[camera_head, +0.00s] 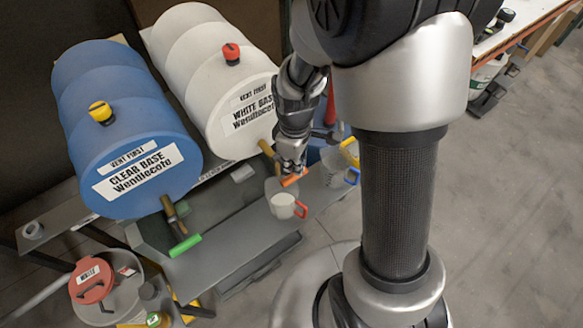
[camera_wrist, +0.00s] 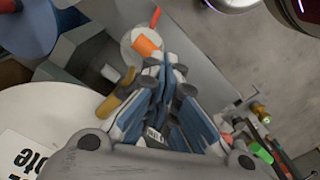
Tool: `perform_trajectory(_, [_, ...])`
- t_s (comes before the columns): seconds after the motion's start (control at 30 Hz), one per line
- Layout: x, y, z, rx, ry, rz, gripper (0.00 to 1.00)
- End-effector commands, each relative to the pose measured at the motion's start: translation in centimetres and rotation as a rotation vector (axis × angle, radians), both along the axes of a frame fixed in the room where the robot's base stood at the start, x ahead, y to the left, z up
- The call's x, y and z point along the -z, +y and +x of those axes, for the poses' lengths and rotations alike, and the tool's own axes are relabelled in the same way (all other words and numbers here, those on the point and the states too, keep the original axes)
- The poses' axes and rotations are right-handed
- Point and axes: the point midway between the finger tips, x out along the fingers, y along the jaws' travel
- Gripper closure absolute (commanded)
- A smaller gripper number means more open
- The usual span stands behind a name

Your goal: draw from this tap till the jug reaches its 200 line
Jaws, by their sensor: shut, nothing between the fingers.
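The white drum (camera_head: 215,80), labelled "VENT FIRST" and "WHITE BASE Wendlecote", lies on its side with a red cap (camera_head: 231,53) on top. Its brass tap (camera_head: 266,148) has an orange lever (camera_head: 295,177), which also shows in the wrist view (camera_wrist: 146,46). A white jug (camera_head: 283,207) with a red handle stands on the grey shelf below the lever; the wrist view shows it too (camera_wrist: 131,58). Its 200 line and contents cannot be made out. My gripper (camera_head: 289,168) is shut and empty, fingertips (camera_wrist: 165,65) close to the lever; whether they touch it is unclear.
A blue "CLEAR BASE" drum (camera_head: 122,130) with a yellow cap and green tap lever (camera_head: 185,245) lies to the left. Jugs with yellow and blue handles (camera_head: 338,165) stand right of my gripper. A tub with a red lid (camera_head: 91,280) stands lower left.

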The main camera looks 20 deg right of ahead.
Motion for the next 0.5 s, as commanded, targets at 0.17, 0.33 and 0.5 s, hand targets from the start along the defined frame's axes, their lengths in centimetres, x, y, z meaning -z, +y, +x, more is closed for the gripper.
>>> perform_trajectory(0.17, [-0.3,0.0,0.0,0.000,0.000,0.000,1.00])
perform_trajectory(0.33, [-1.9,0.0,0.0,0.000,0.000,0.000,1.00])
perform_trajectory(0.5, [-3.7,0.0,0.0,0.000,0.000,0.000,1.00])
